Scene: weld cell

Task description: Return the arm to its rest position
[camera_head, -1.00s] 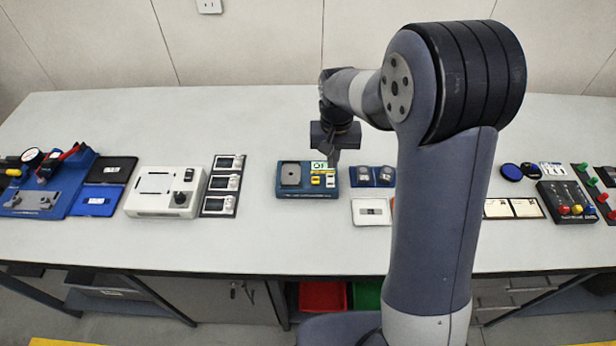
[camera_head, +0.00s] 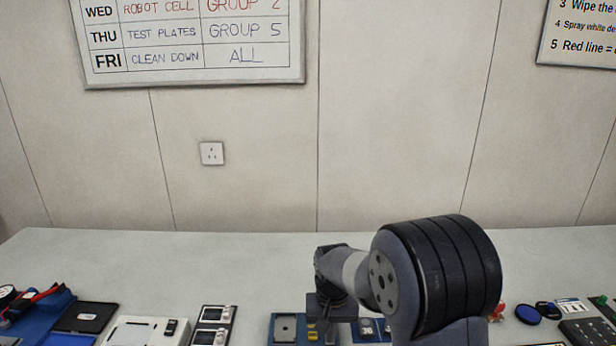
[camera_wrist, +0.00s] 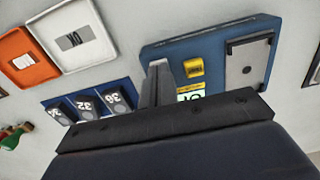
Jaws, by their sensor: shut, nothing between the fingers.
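My arm reaches over the bench, bent at the elbow, with the wrist low over the bench. My gripper (camera_head: 322,328) is at the bottom of the head view, by the right side of a blue device (camera_head: 285,328) with a grey plate. In the wrist view the shut, empty fingers of my gripper (camera_wrist: 157,80) show in front of the same blue device (camera_wrist: 185,48), beside its yellow switch (camera_wrist: 193,66) and green-and-white label. I cannot tell whether the fingertips touch it.
A blue block with numbered dials (camera_wrist: 88,104), a white tray (camera_wrist: 78,30) and an orange tray (camera_wrist: 25,62) lie close beside the gripper. The bench (camera_head: 150,262) is clear behind the arm. A wall socket (camera_head: 212,153) and schedule board (camera_head: 195,75) are on the wall.

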